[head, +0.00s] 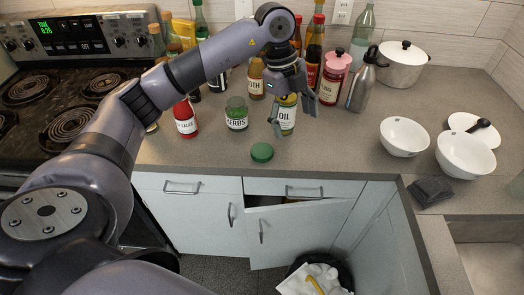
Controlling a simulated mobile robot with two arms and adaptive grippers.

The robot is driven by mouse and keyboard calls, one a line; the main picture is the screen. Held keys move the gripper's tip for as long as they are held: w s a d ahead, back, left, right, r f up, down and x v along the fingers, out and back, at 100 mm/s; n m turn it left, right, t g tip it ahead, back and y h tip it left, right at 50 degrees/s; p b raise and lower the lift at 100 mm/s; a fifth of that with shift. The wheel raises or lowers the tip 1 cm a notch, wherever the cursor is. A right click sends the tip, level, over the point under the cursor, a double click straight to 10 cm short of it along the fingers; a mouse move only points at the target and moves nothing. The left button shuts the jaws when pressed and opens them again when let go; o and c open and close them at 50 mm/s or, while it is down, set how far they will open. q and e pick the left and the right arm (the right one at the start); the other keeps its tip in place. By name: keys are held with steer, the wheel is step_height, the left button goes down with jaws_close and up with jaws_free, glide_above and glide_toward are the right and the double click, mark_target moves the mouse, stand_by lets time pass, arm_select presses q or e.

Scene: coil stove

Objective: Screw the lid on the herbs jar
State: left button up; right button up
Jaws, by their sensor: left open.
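The herbs jar (236,118) is a small clear jar with green contents and a label reading HERBS. It stands upright on the counter, and its top shows no lid. A green round lid (262,152) lies on the counter near the front edge, to the right of and in front of the jar. My left gripper (293,118) is open, pointing down to the right of the jar and above the lid's right side. The oil bottle (286,122) shows between or behind its fingers; I cannot tell if they touch. My right gripper is not in view.
A red sauce bottle (185,120) stands left of the jar. A broth bottle (256,80), a pink-topped jar (332,80) and a metal flask (362,85) stand behind. White bowls (405,136) are on the right. A drawer (300,187) below is partly open.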

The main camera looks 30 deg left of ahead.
arm_select(q)
steer(key=a+r+n+y, duration=0.2)
steer(key=a+y, duration=0.1)
steer(key=a, duration=0.5)
steer(key=shift+s+r+n, duration=0.35)
steer(key=shift+n, duration=0.05)
steer(key=shift+f, duration=0.15)
steer(key=p, duration=0.3)
glide_above(264, 151)
step_height(264, 151, down, 11)
steer(key=shift+r, duration=0.15)
steer(key=shift+f, duration=0.65)
steer(key=shift+p, duration=0.35)
